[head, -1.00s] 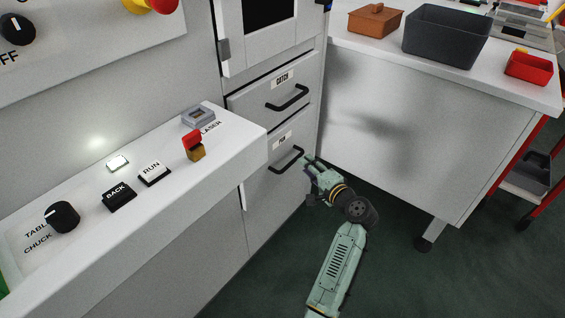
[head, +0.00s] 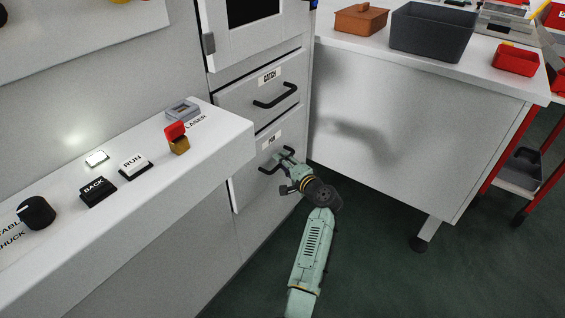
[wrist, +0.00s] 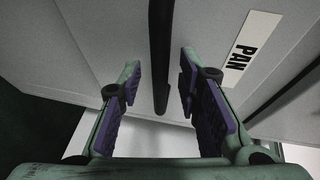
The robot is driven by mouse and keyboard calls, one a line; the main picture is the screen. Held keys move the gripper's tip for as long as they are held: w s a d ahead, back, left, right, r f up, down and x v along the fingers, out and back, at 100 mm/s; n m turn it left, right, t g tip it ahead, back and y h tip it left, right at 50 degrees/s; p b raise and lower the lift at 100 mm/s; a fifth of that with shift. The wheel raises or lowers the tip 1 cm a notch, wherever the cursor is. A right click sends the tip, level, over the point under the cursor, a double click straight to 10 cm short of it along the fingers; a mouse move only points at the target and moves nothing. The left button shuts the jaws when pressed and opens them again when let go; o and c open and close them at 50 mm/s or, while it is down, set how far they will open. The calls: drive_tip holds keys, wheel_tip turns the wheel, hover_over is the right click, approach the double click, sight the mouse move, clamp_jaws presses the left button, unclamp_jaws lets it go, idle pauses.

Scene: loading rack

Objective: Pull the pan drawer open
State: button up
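The pan drawer (head: 243,183) is the lower drawer in the grey cabinet, under the catch drawer; its front looks flush and shut. Its black bar handle (head: 265,170) is partly hidden behind my gripper (head: 285,158). In the wrist view, the handle (wrist: 160,50) runs between the two fingers of my gripper (wrist: 160,75), with a gap on each side. The fingers are open, and I see no contact with the bar. The PAN label (wrist: 244,50) is to the right of the fingers there.
The catch drawer (head: 240,98) with its own black handle (head: 276,95) is above. A control ledge (head: 215,125) juts out at the left. A white bench (head: 400,130) stands at the right. Green floor (head: 375,260) is free in front.

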drive_tip(key=shift+w+a, duration=0.2)
drive_tip(key=shift+w, duration=0.1)
drive_tip(key=shift+c, duration=0.2)
clamp_jaws()
drive_tip(key=shift+f, duration=0.1)
idle(0.5)
